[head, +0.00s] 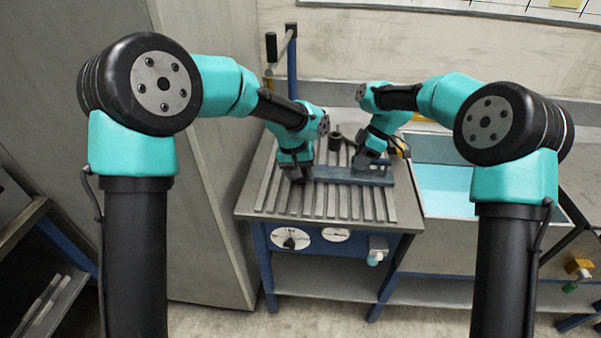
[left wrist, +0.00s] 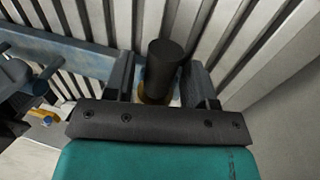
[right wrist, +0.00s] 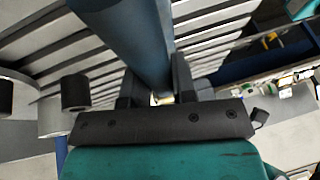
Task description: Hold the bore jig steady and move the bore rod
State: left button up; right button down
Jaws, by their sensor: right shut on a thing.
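The bore jig, a long blue bar (head: 340,176), lies across the slatted bench top between my grippers. My right gripper (head: 370,163) is shut on it; in the right wrist view the bar (right wrist: 125,35) runs between the fingers (right wrist: 160,95). My left gripper (head: 297,176) is low at the bar's left end. In the left wrist view a dark upright cylinder, seemingly the bore rod (left wrist: 166,65), stands between its open fingers (left wrist: 163,95), with a brass-coloured part at its base. A gap shows at its left side. The bar (left wrist: 75,55) passes left of it. The rod's lower end is hidden.
A dark round piece (head: 335,141) stands behind the bar on the slatted bench (head: 330,205); dark cylinders also show in the right wrist view (right wrist: 75,93). A light-blue basin (head: 447,190) adjoins on the right. A blue post (head: 292,65) rises behind. The front slats are clear.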

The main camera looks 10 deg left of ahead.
pick_arm(q)
jog(key=shift+o, duration=0.4)
jog(key=shift+r, duration=0.1)
jog(key=v, duration=1.1)
jog(key=shift+r, duration=0.4)
pick_arm(e)
jog(key=c, duration=0.8)
grip_release()
jog(key=shift+c, duration=0.2)
jog(key=shift+r, duration=0.1)
jog(key=v, duration=1.2)
